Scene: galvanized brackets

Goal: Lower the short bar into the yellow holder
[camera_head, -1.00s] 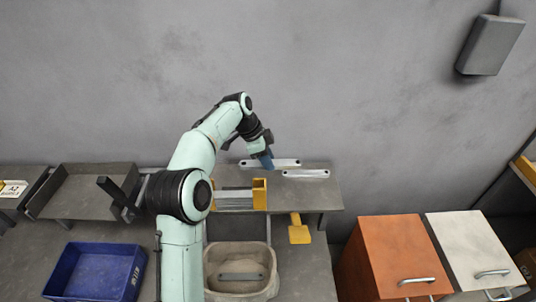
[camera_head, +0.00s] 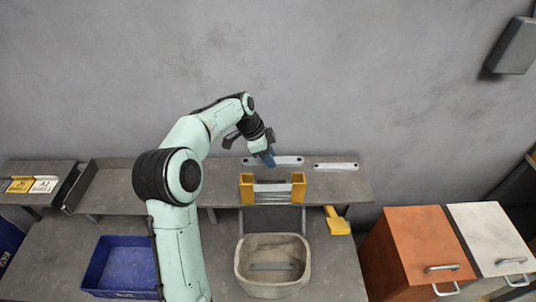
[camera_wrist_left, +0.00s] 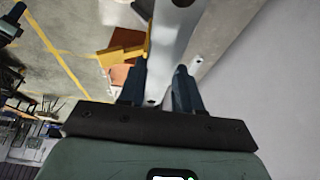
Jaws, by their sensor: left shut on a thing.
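My left gripper (camera_head: 267,158) reaches down over the back shelf, its blue fingers shut on the short bar (camera_head: 289,160), a pale flat strip with holes near its ends. In the left wrist view the bar (camera_wrist_left: 172,40) runs up between the fingers (camera_wrist_left: 160,88). The yellow holder (camera_head: 298,186) stands on the shelf in front of the gripper, with two yellow uprights and grey metal strips between them. The bar is beyond the holder and apart from it in the picture; its exact height is hard to tell. My right gripper is out of view.
Another pale bar (camera_head: 336,166) lies on the shelf to the right. A beige bin (camera_head: 243,270) holding a grey piece and a blue crate (camera_head: 92,273) stand in front. A yellow piece (camera_head: 338,221) is right of the holder. Orange (camera_head: 412,243) and white (camera_head: 488,238) cabinets stand right.

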